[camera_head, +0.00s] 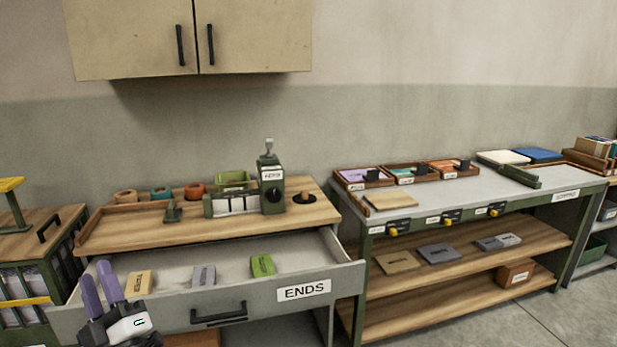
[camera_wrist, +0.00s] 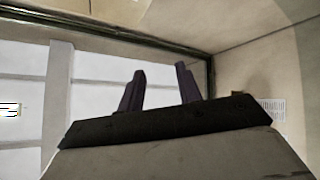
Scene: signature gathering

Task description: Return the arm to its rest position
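My gripper (camera_head: 101,286) shows at the lower left of the head view, pointing up, in front of an open drawer labelled ENDS (camera_head: 303,290). Its two purple fingers stand apart with nothing visible between them. In the wrist view the fingers (camera_wrist: 160,88) are also apart and empty, with a window-like frame and a pale wall beyond. In the head view the drawer holds a tan block (camera_head: 139,284), a grey block (camera_head: 204,275) and a green block (camera_head: 263,266). The gripper overlaps the drawer's left end in the picture; I cannot tell its exact distance.
A wooden-topped bench (camera_head: 200,229) with small items stands above the drawer. A grey shelf table (camera_head: 440,205) with trays stands to the right. A cabinet (camera_head: 255,35) hangs on the wall. A green cart (camera_head: 30,262) is at the far left. Floor is open at lower right.

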